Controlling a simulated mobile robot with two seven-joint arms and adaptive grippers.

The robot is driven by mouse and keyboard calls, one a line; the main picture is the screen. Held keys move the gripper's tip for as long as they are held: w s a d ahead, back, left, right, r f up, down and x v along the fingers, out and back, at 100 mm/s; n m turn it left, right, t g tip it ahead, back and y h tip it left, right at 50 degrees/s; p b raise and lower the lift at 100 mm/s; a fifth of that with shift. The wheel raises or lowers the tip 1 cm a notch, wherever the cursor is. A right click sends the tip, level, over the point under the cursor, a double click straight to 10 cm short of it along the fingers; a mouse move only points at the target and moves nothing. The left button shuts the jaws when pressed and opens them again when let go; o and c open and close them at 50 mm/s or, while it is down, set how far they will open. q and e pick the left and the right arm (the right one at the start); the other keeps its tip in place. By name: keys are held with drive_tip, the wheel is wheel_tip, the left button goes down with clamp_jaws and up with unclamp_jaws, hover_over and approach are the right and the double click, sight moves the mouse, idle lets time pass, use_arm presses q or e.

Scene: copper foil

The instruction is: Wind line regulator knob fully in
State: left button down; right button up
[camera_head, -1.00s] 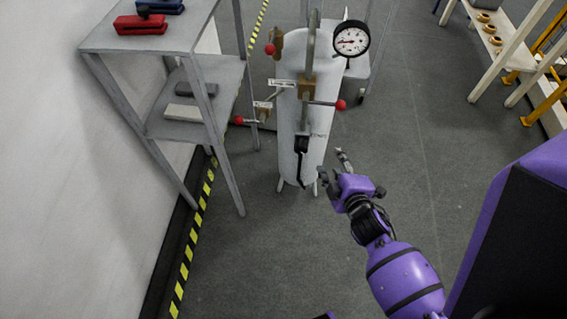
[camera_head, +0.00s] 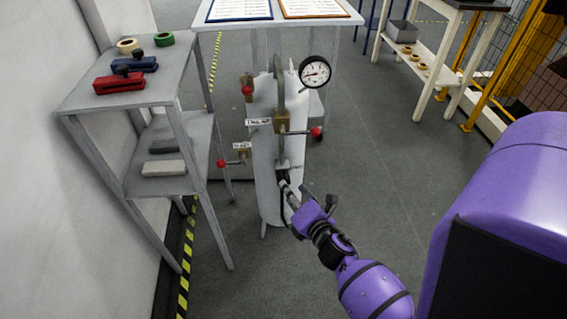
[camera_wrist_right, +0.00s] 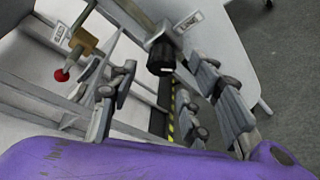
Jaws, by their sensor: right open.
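The black regulator knob (camera_wrist_right: 161,54) shows in the right wrist view, with a pale mark on its end. It lies beyond my right gripper (camera_wrist_right: 165,72), between the two spread fingers and apart from them. In the head view my right gripper (camera_head: 308,197) is open and empty at the lower front of the white tank (camera_head: 266,195). Its fingers largely hide the knob there. A round dial gauge (camera_head: 315,72) stands at the tank's upper right. My left gripper is not in view.
Red-ended valve levers (camera_head: 316,132) and (camera_head: 221,163) stick out from the tank's pipework. A grey shelf (camera_head: 90,92) with red and blue blocks stands at left. A table (camera_head: 280,22) with framed sheets stands behind.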

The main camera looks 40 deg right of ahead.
drive_tip(key=x, duration=0.5)
drive_tip(key=shift+w, duration=0.15)
drive_tip(key=shift+a, duration=0.1)
drive_tip(key=c, duration=1.1)
drive_tip(key=shift+o, duration=0.2)
drive_tip(key=shift+r+b, duration=0.1)
drive_tip(key=shift+b, duration=0.3)
